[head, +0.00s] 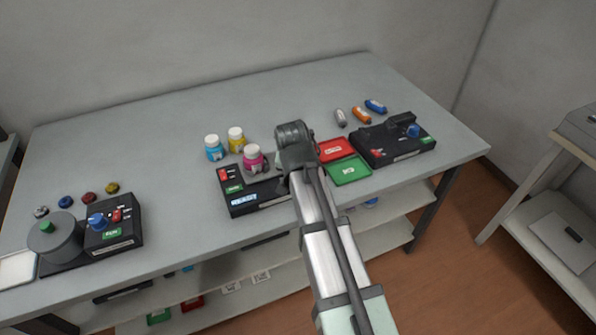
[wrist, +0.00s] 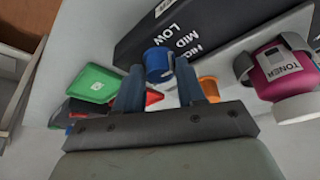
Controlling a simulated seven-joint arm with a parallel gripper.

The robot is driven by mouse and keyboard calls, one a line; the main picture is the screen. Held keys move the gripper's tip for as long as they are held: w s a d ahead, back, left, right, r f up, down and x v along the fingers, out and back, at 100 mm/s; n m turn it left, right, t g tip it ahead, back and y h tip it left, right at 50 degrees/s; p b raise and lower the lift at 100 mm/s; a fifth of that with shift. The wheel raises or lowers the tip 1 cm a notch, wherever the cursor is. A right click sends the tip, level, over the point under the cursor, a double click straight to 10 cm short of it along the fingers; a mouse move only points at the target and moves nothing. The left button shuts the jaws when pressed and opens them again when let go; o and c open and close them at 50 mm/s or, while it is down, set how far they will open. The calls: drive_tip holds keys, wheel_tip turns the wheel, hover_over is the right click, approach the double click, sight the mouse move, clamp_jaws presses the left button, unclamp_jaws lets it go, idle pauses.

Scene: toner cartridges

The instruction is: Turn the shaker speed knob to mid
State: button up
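The shaker (head: 262,200) is a dark box near the front middle of the table, with a red switch and a READY display. In the wrist view its dark face (wrist: 205,22) carries the words LOW, MID and HIGH. The blue speed knob (wrist: 156,66) is beside these words; my arm hides it in the head view. My gripper (wrist: 158,78) is open, its two fingers apart with the knob showing between their tips. I cannot tell whether they touch it, nor which mark the knob points to.
Green (head: 348,170) and red (head: 336,149) trays lie to the right. Other devices with blue knobs stand at left (head: 112,226) and right (head: 392,144).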

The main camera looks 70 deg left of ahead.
drive_tip(key=o, duration=0.3)
drive_tip(key=v, duration=1.4)
drive_tip(key=shift+w+a+f, duration=0.1)
drive_tip(key=shift+a, duration=0.05)
idle(0.4)
